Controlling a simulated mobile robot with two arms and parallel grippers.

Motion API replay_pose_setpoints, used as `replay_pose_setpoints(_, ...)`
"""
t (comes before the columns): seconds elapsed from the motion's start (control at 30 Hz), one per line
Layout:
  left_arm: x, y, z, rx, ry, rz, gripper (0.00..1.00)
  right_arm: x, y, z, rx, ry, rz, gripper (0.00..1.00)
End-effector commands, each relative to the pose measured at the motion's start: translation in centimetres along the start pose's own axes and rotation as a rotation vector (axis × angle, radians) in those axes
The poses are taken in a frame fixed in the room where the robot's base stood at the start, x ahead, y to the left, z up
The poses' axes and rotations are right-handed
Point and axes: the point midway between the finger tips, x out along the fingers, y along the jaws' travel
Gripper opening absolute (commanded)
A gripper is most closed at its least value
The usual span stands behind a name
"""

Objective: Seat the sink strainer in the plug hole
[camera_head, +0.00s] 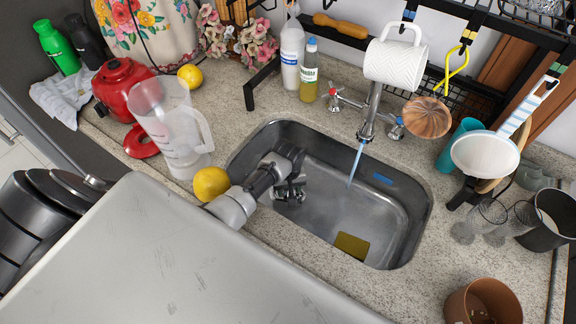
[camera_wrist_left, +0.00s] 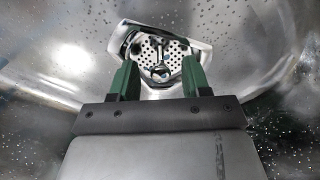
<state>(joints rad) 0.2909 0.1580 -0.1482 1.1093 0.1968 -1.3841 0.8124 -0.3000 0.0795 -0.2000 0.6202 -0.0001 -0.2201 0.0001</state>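My left gripper (camera_head: 290,188) reaches down into the left part of the metal sink (camera_head: 412,222). In the left wrist view its two green fingers (camera_wrist_left: 160,82) stand wide apart. The sink strainer (camera_wrist_left: 178,50), a shiny perforated metal piece with a small round knob, shows just beyond and between the fingertips. The fingers do not appear to touch the knob. A bright metal rim surrounds the perforated part. I cannot tell whether the strainer sits in the plug hole or above it; in the head view the gripper covers most of this spot. My right gripper is not in view.
Water runs from the tap (camera_head: 371,112) into the sink. A yellow-brown sponge (camera_head: 352,246) lies at the sink's front. A lemon (camera_head: 211,183) and a clear jug (camera_head: 172,125) stand left of the sink, close to my left arm. The counter's front right holds a brown pot (camera_head: 483,302).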

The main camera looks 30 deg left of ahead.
Motion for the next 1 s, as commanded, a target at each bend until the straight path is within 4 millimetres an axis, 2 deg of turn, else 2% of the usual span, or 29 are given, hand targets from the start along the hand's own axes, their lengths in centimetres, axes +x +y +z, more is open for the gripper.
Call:
replay_pose_setpoints(0.23,-0.1,0.0,0.0,0.0,0.0,0.0,0.47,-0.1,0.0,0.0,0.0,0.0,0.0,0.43)
replay_pose_setpoints(0.37,-1.1,0.0,0.0,0.0,0.002,0.002,0.47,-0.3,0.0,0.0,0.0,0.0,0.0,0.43)
replay_pose_setpoints(0.8,-9.8,0.1,0.0,0.001,0.002,0.003,0.47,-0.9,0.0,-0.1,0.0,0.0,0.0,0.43)
replay_pose_setpoints(1.0,-12.0,0.0,0.0,0.0,0.0,0.001,0.47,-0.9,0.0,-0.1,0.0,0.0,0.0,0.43)
